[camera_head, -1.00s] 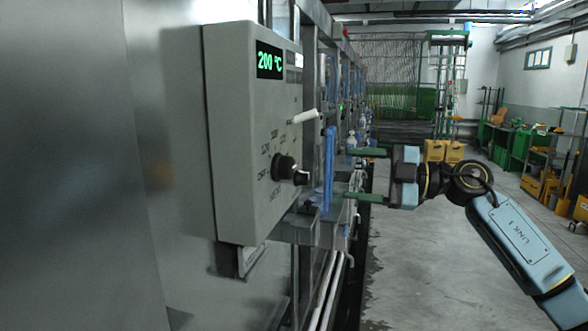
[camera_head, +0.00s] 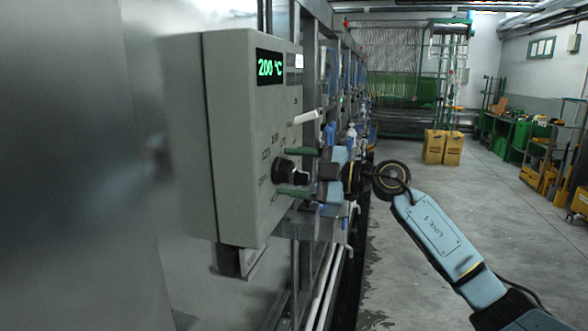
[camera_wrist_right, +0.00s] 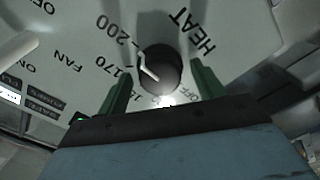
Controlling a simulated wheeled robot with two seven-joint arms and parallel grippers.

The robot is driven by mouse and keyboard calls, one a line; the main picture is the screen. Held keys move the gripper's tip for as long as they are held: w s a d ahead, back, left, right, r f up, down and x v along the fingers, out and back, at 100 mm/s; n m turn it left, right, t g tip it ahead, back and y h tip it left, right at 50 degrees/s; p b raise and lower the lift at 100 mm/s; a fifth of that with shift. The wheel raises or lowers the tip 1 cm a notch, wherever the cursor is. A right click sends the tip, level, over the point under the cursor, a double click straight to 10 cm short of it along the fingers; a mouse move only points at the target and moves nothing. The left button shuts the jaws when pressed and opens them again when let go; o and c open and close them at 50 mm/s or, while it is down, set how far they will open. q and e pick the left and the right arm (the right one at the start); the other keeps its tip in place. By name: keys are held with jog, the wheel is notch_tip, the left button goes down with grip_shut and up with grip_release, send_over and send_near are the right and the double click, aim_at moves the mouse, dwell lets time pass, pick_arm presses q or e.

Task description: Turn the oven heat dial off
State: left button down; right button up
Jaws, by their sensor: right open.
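The oven control box (camera_head: 240,150) hangs at the left in the head view, its green display (camera_head: 270,67) reading 200 °C. The black heat dial (camera_head: 287,171) sticks out of its front face. My right gripper (camera_head: 297,172) is open at the panel, one green finger above the dial and one below. In the right wrist view the heat dial (camera_wrist_right: 160,72) lies between the two green fingers (camera_wrist_right: 160,88), which look apart from it. Its white mark is bent, and HEAT, 200, 170 and OFF are printed around it. My left gripper is not in view.
A white lever (camera_head: 306,116) sticks out of the panel above the dial; it also shows at the left edge of the wrist view (camera_wrist_right: 18,47). Metal frames and pipes (camera_head: 325,280) run behind the box. Yellow boxes (camera_head: 443,147) stand far off.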

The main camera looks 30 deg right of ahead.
jog(key=c, duration=1)
